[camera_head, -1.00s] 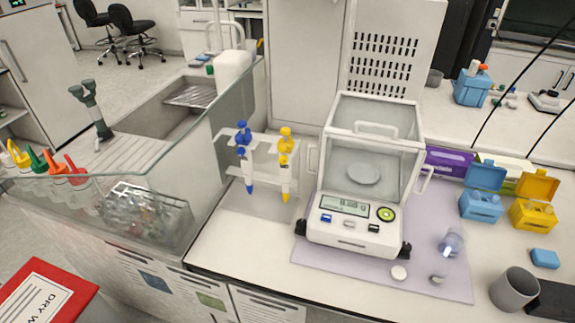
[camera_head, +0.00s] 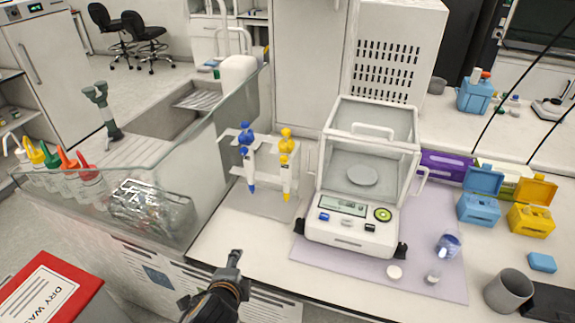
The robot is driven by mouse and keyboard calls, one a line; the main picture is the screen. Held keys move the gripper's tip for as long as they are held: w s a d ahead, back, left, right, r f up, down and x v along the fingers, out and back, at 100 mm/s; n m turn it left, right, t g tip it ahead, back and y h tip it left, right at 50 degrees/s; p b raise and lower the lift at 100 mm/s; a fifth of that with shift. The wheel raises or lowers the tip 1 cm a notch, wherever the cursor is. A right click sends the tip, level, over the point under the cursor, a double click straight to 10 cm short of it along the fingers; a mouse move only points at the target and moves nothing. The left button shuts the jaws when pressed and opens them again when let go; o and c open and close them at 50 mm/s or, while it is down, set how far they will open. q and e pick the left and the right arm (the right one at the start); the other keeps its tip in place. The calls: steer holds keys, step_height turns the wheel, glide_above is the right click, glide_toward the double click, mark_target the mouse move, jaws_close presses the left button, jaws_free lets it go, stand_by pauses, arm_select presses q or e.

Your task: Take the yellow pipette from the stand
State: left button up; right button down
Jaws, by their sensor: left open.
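The yellow pipette (camera_head: 286,165) hangs upright on the right side of a clear stand (camera_head: 262,152) on the bench. A blue pipette (camera_head: 247,160) hangs on the stand's left side. My left gripper (camera_head: 235,258) shows at the bottom, dark and small, near the bench's front edge. It is open and empty, in front of and below the stand, apart from both pipettes. My right gripper is not in view.
A white balance (camera_head: 352,222) with a glass draft shield stands close to the stand's right, on a lilac mat (camera_head: 425,277). A glass sink screen (camera_head: 232,130) rises at the stand's left. Bench in front of the stand is clear. A grey cup (camera_head: 508,291) stands at the front right.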

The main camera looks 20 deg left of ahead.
arm_select(q)
steer(key=w+r+m+t, duration=0.4)
steer(key=w+r+m, duration=0.1)
steer(key=w+m, duration=0.25)
steer(key=m+t+h, duration=0.2)
steer(key=m+t, duration=0.2)
steer(key=m, duration=0.9)
glide_toward(285, 167)
steer(key=w, duration=0.2)
steer(key=w+p, duration=0.1)
steer(key=w, duration=0.2)
steer(key=shift+w+a+f, duration=0.15)
steer(key=shift+w, duration=0.6)
steer(key=w, duration=0.4)
steer(key=shift+w+p, duration=0.15)
steer(key=shift+p, duration=0.25)
steer(key=shift+a, duration=0.1)
steer(key=shift+c, duration=1.3)
jaws_close()
